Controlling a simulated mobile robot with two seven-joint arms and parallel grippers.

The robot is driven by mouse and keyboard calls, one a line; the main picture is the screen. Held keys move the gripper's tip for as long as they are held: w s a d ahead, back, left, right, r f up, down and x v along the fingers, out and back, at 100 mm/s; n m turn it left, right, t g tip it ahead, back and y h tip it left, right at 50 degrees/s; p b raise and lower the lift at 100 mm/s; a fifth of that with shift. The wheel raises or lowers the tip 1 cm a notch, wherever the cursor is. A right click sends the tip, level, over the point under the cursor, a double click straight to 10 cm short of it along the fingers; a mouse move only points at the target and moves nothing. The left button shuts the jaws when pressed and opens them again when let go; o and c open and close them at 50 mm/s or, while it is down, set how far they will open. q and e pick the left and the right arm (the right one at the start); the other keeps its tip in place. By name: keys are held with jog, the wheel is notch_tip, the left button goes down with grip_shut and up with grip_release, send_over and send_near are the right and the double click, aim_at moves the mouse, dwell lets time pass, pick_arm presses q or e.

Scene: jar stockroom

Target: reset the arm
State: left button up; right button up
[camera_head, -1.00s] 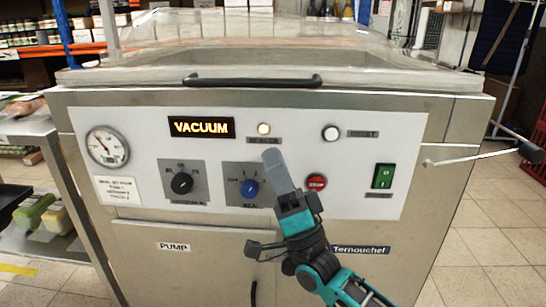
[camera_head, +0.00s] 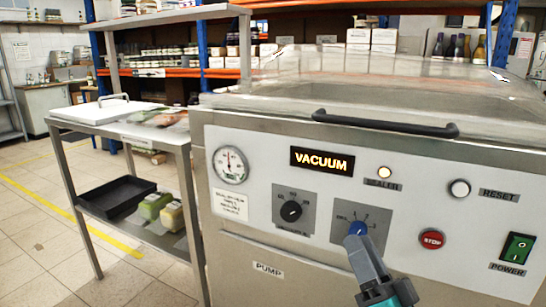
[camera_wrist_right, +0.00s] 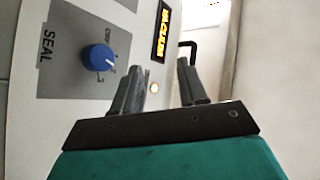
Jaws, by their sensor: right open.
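My right gripper (camera_head: 362,248) is in the lower right of the head view, in front of the vacuum machine's panel. Its tip overlaps the lower part of the blue SEAL knob (camera_head: 357,229) in the picture; I cannot tell from the head view if they touch. In the right wrist view the two fingers (camera_wrist_right: 158,75) are apart with nothing between them, and the blue knob (camera_wrist_right: 98,58) stands to their left, clear of them. My left gripper is not in view.
The vacuum machine's panel (camera_head: 259,207) has a lit VACUUM display (camera_head: 321,161), a gauge (camera_head: 230,165), a red STOP button (camera_head: 432,239) and a green POWER switch (camera_head: 517,247). A steel table (camera_head: 112,128) stands left, with a black tray (camera_head: 117,196) on its lower shelf. Floor at far left is clear.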

jog(key=s+a+f+n+g+h, duration=0.25)
jog(key=s+f+g, duration=0.35)
jog(key=f, duration=0.5)
jog(key=s+a+f+n+g+h, duration=0.15)
jog(key=s+f+n+g, duration=0.35)
jog(key=f, duration=0.6)
pick_arm(q)
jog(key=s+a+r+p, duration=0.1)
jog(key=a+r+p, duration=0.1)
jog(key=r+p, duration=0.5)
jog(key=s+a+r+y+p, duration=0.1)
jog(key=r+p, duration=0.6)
jog(key=p, duration=0.7)
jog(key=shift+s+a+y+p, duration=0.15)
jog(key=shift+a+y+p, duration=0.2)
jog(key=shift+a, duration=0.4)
pick_arm(e)
jog(key=s+d+r+h, duration=0.1)
jog(key=s+d+r, duration=0.1)
jog(key=r, duration=0.4)
jog(key=s+d+r+m+g+h, duration=0.1)
jog(key=s+d+r, duration=0.1)
jog(key=r, duration=0.5)
jog(key=shift+s+d+r, duration=0.2)
jog(key=shift+s+d, duration=0.15)
jog(key=shift+d, duration=0.35)
jog(key=shift+f, duration=0.1)
